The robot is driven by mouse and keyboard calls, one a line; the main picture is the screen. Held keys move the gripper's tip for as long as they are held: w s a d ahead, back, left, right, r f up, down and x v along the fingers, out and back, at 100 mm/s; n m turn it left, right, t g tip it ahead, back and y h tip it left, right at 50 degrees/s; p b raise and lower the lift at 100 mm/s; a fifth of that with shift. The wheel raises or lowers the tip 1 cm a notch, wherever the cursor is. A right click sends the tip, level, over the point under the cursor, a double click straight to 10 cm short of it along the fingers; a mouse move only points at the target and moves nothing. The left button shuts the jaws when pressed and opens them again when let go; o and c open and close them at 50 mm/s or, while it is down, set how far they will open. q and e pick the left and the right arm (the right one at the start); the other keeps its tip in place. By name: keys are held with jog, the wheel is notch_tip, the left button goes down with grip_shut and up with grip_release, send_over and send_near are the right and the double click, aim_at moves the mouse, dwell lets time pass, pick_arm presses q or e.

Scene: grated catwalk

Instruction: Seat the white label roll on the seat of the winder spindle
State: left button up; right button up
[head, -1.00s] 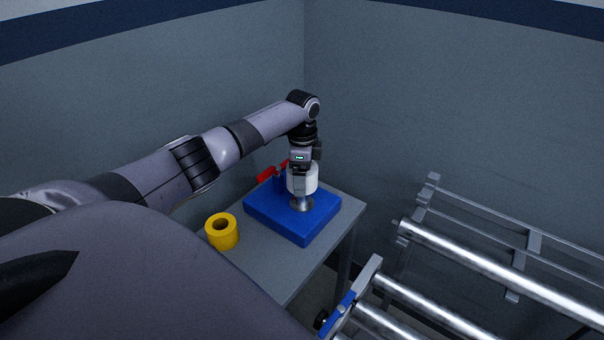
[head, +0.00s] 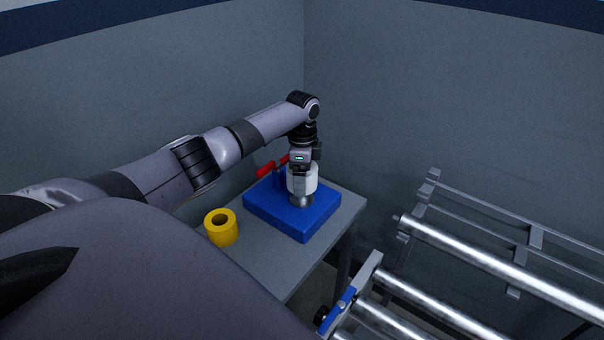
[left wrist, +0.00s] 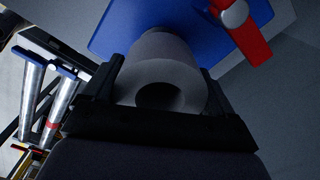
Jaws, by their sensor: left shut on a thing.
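The white label roll (head: 303,183) is upright in my left gripper (head: 301,173), in line above the winder spindle. In the left wrist view the roll (left wrist: 160,62) sits between the two fingers of my left gripper (left wrist: 160,95), with its dark bore facing the camera. A silver metal part of the winder spindle (head: 302,202) shows just below the roll, on a blue base (head: 300,222). The spindle's upper part is hidden by the roll. I cannot tell whether the roll touches the seat. My right gripper is not in view.
A yellow roll (head: 222,232) stands on the grey table (head: 270,264), left of the blue base. A red handle (head: 265,170) rises behind the spindle and also shows in the left wrist view (left wrist: 245,38). A metal roller frame (head: 480,258) stands at the right.

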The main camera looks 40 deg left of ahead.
pick_arm(q)
jog(key=shift+f+b, duration=1.3)
jog(key=shift+f, duration=0.9)
jog(key=o, duration=0.9)
jog(key=shift+o, duration=0.2)
notch_tip(320, 180, up, 3)
jog(key=p, duration=0.3)
jog(key=shift+r, duration=0.15)
jog(key=shift+r+p, duration=0.55)
jog(key=shift+r, duration=1.85)
